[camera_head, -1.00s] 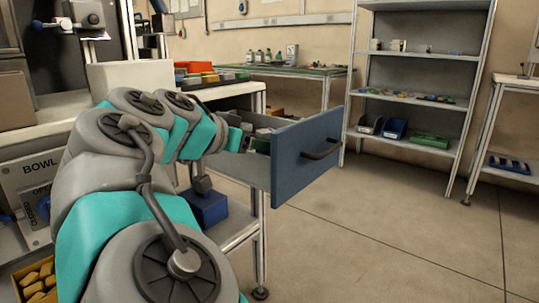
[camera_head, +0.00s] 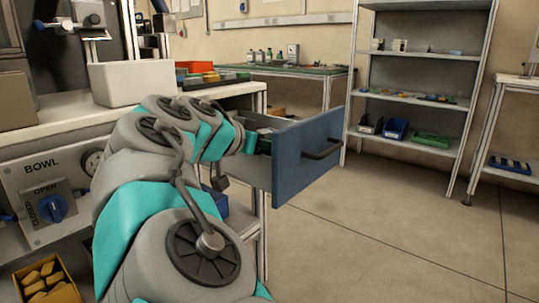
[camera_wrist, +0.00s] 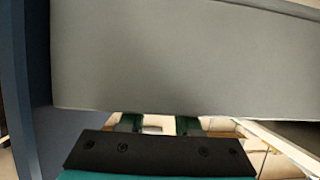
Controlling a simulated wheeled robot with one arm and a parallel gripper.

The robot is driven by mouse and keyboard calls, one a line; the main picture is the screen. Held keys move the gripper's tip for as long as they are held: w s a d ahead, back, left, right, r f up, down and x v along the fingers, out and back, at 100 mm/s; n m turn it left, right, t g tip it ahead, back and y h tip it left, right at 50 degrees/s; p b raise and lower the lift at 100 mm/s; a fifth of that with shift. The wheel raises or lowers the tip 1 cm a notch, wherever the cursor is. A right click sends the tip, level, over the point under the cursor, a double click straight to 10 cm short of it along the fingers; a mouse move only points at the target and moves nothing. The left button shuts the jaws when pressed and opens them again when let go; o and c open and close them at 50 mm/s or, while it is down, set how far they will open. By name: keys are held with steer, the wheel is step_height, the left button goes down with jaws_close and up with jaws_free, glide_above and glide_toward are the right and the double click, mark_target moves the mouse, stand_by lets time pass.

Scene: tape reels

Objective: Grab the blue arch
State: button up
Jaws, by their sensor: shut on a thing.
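My gripper (camera_wrist: 160,124) shows in the wrist view as two dark green fingers above a black palm. The finger ends disappear behind a broad grey panel (camera_wrist: 190,60), seemingly the drawer's side wall. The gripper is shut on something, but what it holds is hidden. I cannot make out a blue arch in either view.
A white box (camera_head: 135,82) stands on the worktop left of the drawer. A blue bin (camera_head: 216,203) is below the drawer, partly hidden by my arm. A shelf rack (camera_head: 415,60) stands at the back right. The floor (camera_head: 370,240) right of the drawer is clear.

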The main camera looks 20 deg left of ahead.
jaws_close()
steer(key=shift+r, duration=0.1)
